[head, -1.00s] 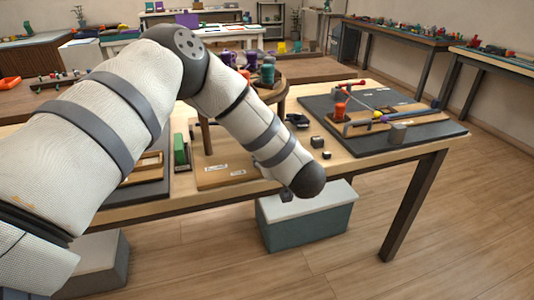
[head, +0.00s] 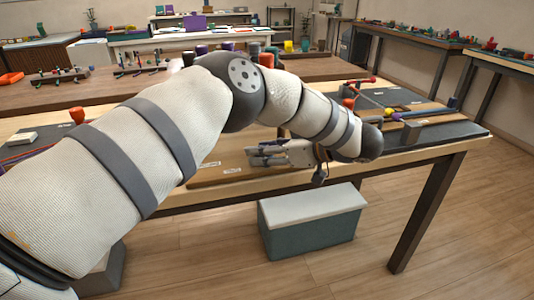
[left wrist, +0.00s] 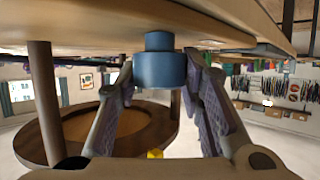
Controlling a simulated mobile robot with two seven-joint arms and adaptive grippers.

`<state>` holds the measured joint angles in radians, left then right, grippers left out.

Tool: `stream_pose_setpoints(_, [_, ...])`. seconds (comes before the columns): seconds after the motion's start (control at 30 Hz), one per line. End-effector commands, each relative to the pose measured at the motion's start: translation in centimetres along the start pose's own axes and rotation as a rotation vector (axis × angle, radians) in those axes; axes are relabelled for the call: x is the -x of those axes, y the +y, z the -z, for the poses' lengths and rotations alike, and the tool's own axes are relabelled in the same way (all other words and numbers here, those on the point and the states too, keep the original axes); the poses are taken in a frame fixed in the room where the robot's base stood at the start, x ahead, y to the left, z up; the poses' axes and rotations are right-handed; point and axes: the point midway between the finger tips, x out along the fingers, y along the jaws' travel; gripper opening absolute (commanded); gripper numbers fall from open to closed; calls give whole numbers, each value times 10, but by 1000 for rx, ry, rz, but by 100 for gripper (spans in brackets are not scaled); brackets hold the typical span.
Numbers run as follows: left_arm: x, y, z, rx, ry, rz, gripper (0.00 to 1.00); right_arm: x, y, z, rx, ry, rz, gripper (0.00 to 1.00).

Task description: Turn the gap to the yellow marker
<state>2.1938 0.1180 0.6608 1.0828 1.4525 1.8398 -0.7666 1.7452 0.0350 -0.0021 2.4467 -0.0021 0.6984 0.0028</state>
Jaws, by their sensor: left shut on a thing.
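In the left wrist view a blue stepped bobbin (left wrist: 158,70) hangs just under the pale wooden rim (left wrist: 80,42) of a round stand. My left gripper (left wrist: 157,85) has a finger on each side of it and is shut on it. The stand's dark round base (left wrist: 165,145) and legs (left wrist: 42,100) lie beyond. A small yellow piece (left wrist: 155,153) shows at the lower edge; I cannot tell whether it is the yellow marker. The gap is not visible.
A dark board (head: 450,130) with rods and coloured pieces is at the table's right. An orange piece (head: 77,115) stands at the left. A grey-lidded bin (head: 312,225) is on the floor under the table. Open floor lies at the right front.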

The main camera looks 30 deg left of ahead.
Motion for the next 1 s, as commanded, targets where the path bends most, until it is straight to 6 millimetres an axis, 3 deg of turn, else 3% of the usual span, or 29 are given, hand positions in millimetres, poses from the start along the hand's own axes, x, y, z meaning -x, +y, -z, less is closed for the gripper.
stream_pose_setpoints(0.6, [-2,-1,-2,11,-2,39,7,-6,0,-2,1,-12,-1,75])
stream_pose_setpoints(0.63, [-2,-1,-2,10,-2,39,39,-6,0,-2,1,-12,-1,75])
stream_pose_setpoints(0.7, [-2,-1,-2,10,-2,38,55,-6,0,-2,1,-12,-1,75])
stream_pose_setpoints(1.0, [0,0,-1,12,-1,36,56,-5,0,-2,1,-12,-1,75])
